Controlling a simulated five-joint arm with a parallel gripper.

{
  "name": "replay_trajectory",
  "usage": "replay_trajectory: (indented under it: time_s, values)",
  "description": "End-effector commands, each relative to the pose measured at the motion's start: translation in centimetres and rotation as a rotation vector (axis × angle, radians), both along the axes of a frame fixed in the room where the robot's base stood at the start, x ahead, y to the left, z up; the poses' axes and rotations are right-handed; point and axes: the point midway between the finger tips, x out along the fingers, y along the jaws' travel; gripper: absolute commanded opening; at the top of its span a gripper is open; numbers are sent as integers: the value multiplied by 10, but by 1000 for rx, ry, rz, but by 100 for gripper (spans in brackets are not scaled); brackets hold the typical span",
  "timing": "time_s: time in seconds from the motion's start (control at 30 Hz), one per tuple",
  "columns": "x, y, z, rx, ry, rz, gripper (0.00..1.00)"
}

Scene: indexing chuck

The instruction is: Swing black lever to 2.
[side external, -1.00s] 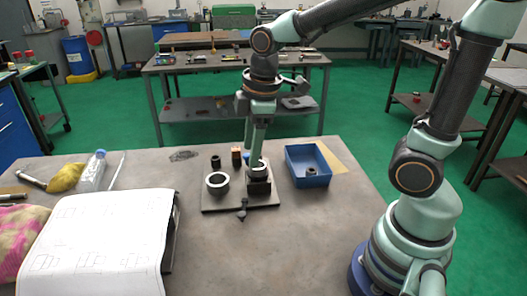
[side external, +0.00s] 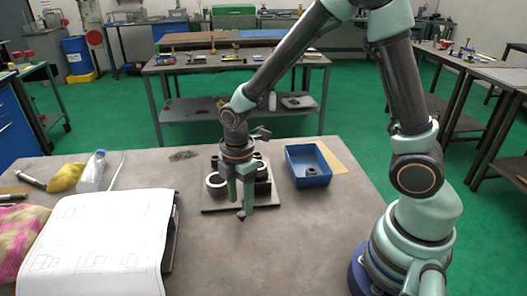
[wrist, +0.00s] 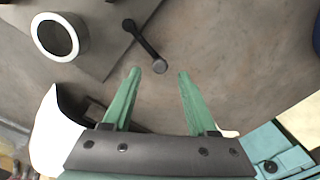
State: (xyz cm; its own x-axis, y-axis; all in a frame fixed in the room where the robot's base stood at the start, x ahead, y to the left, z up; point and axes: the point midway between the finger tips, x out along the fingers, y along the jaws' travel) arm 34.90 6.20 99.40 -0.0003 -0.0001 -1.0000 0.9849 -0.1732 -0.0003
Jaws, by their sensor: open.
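No position number 2 can be read.
A pale ring (side external: 213,184) stands on the plate left of my gripper. A blue bin (side external: 308,178) with a dark part inside is to the right. White drawing sheets (side external: 95,240) lie at the front left. The front middle of the table is clear.

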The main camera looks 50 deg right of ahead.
Motion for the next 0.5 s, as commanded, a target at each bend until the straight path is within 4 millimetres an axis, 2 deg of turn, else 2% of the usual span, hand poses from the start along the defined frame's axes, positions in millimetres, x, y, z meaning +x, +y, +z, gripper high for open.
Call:
replay_trajectory:
  time_s: [0.03,0.2,0.5]
  values:
    - [-1,0,-9,-1,4,0,58]
    - [-1,0,-25,-1,2,-1,58]
    - [0,0,-31,0,-1,-1,58]
